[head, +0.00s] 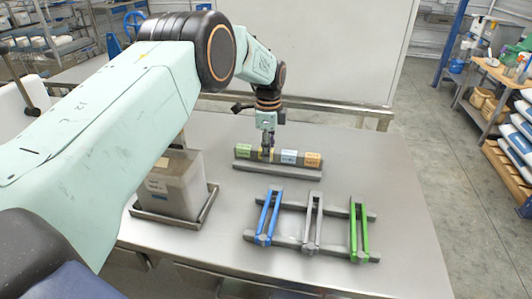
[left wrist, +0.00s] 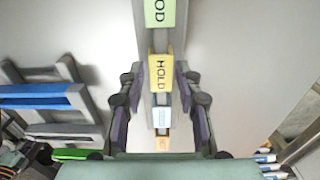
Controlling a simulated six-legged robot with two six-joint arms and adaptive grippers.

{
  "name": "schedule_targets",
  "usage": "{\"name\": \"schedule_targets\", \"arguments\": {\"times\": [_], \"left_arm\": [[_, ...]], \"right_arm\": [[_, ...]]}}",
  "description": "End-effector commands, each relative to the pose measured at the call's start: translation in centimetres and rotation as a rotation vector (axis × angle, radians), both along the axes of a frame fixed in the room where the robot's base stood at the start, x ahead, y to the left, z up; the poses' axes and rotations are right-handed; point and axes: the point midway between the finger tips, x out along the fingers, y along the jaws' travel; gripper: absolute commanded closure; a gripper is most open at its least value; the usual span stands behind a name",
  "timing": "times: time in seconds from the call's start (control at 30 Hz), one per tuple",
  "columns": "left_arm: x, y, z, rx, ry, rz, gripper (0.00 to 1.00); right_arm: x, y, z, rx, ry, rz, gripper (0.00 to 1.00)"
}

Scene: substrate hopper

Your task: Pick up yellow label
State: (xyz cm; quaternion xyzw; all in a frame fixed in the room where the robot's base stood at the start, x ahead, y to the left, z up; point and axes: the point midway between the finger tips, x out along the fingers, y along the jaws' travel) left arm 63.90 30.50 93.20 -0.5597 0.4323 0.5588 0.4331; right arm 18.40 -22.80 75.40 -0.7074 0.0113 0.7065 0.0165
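The yellow label (left wrist: 160,75), a block marked HOLD, stands in a row on a grey rack (head: 278,172). In the head view the yellow label (head: 261,155) is partly hidden by my left gripper (head: 267,155), which points down at it. In the left wrist view the fingers of my left gripper (left wrist: 161,78) are apart, one on each side of the yellow label, with gaps showing. Whether a fingertip touches it I cannot tell. My right gripper is in neither view.
A green label (head: 244,150) stands left of the yellow one; a pale blue label (head: 289,157) and an orange label (head: 313,159) stand right. A frame with blue (head: 268,216), grey (head: 313,222) and green (head: 359,230) clamps lies nearer. A translucent bin (head: 172,187) stands left.

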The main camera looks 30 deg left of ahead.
Motion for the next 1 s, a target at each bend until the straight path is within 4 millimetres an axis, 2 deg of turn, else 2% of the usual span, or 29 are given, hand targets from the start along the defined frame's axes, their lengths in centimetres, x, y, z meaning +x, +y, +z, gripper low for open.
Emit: {"name": "schedule_targets", "arguments": {"times": [0.03,0.27,0.57,1.0], "left_arm": [[0.0,0.0,0.0,0.000,0.000,0.000,0.73],[0.0,0.0,0.0,0.000,0.000,0.000,0.91],[0.0,0.0,0.5,0.000,0.000,0.000,0.91],[0.0,0.0,8.3,-0.001,-0.001,0.000,0.91]], "right_arm": [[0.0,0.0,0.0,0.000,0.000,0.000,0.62],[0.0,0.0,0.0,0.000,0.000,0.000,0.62],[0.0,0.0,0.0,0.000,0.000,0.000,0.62],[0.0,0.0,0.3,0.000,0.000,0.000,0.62]]}}
